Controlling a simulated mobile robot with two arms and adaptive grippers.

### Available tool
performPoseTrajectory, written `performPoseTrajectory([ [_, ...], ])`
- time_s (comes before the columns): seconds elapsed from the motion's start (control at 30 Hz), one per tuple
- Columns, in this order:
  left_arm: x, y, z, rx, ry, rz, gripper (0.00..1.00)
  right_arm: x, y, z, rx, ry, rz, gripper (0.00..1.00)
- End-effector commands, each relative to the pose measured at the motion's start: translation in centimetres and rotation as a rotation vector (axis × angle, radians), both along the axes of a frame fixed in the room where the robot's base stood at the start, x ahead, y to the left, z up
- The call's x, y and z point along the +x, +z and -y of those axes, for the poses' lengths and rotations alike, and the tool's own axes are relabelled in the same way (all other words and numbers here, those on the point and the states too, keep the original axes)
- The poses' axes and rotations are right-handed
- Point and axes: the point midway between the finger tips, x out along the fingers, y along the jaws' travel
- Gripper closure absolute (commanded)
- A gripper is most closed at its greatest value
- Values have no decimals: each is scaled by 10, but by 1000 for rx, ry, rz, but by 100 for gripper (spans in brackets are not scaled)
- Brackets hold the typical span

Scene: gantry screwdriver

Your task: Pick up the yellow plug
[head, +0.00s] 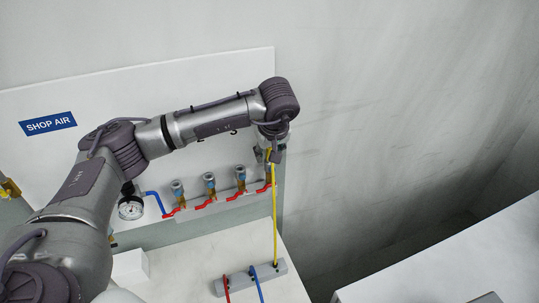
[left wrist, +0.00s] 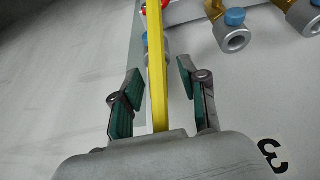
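A yellow hose (head: 275,215) rises from a grey block (head: 232,284) on the bench to my left gripper (head: 272,153), which is in front of the right end of the outlet row. In the left wrist view the yellow hose (left wrist: 156,75) runs between the two fingers of the left gripper (left wrist: 160,85). The fingers stand apart, with gaps on both sides of the hose. A separate plug body cannot be made out; the gripper and hose cover that spot. My right gripper cannot be made out.
A pipe manifold with blue-capped outlets (head: 210,183) and red levers runs along the panel (head: 220,75). A pressure gauge (head: 131,208) is at its left. Red (head: 227,288) and blue (head: 257,284) hoses leave the block. A white surface (head: 450,265) stands at right, across a gap.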

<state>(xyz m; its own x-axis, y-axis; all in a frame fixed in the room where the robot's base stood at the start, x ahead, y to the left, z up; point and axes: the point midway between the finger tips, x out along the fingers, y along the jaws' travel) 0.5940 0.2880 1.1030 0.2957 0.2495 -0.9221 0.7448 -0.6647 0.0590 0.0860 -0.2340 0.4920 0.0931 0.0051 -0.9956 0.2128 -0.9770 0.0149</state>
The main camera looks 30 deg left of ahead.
Motion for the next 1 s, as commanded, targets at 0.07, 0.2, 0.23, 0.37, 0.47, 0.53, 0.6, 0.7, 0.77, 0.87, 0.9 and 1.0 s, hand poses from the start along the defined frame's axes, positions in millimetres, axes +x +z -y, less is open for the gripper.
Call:
performPoseTrajectory([
  [0.07,0,0,0,0,0,0,75,0,0,0,0,0,0,65],
  [0.2,0,0,0,0,0,0,99,0,0,0,0,0,0,65],
  [0.23,0,0,0,0,0,0,100,0,0,0,0,0,-1,65],
  [0.37,0,1,0,-1,0,1,100,0,0,0,0,0,-1,65],
  [0.47,0,1,0,-1,0,1,100,0,0,0,0,0,-1,65],
  [0.53,0,1,0,-1,0,1,100,0,-1,1,-1,0,-1,65],
  [0.6,0,3,0,-1,0,2,100,0,-2,1,-1,0,-1,65],
  [0.7,1,9,0,-1,0,4,100,0,-6,1,-1,1,-1,65],
  [0.77,1,15,0,-1,0,4,100,0,-10,1,-2,1,-1,65],
  [0.87,2,30,0,-1,0,7,100,0,-17,1,-2,1,-2,65],
  [0.9,2,37,1,-2,0,7,100,0,-21,2,-2,1,-2,65],
  [1.0,1,49,19,-2,-6,4,100,0,-28,2,-2,1,-2,65],
])
